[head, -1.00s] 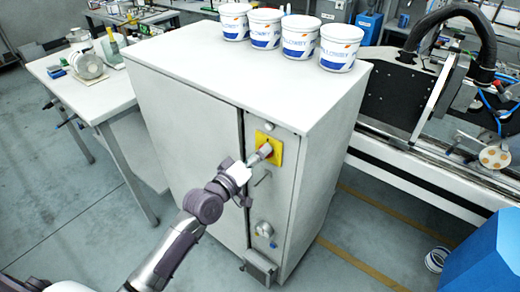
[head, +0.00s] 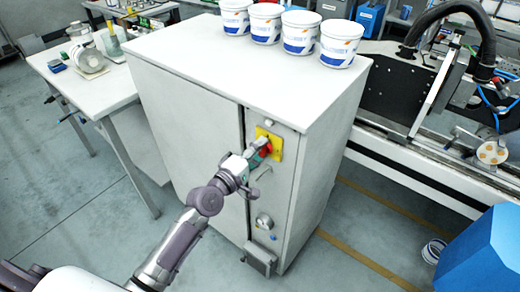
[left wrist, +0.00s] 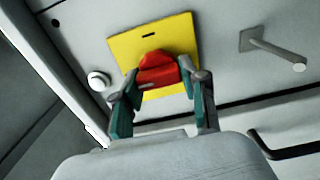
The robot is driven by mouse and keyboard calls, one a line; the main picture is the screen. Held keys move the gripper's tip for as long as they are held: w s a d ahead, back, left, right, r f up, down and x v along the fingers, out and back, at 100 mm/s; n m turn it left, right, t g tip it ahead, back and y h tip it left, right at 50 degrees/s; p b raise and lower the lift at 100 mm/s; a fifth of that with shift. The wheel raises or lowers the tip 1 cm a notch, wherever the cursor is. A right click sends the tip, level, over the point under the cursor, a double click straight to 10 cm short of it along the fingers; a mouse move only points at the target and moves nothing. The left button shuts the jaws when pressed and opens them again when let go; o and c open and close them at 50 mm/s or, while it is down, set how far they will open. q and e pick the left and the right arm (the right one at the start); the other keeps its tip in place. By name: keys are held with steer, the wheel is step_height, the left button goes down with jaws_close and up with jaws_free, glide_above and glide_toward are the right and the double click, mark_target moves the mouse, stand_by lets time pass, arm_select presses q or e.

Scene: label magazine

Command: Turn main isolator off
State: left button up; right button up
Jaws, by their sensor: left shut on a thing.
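The main isolator is a red rotary handle (left wrist: 158,70) on a yellow plate (left wrist: 180,38), mounted on the front of a grey cabinet (head: 185,100). In the head view the yellow plate (head: 276,146) is near the cabinet's top right, with a bit of red showing beside my gripper. My left gripper (head: 262,150) is at the handle. In the left wrist view its two fingers (left wrist: 160,92) stand on either side of the red handle, shut on it. The fingers hide parts of the handle's sides. My right gripper is not in view.
Below the isolator, the cabinet front has a lever (head: 264,172) and a round fitting (head: 264,221). Several white tubs (head: 299,34) stand on the cabinet top. A side table (head: 85,85) is at left, a machine (head: 440,90) at right, and a blue bin (head: 485,255) at lower right.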

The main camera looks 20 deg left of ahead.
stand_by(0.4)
arm_select(q)
steer(key=o, duration=1.2)
steer(key=shift+c, duration=0.2)
steer(key=v, duration=1.2)
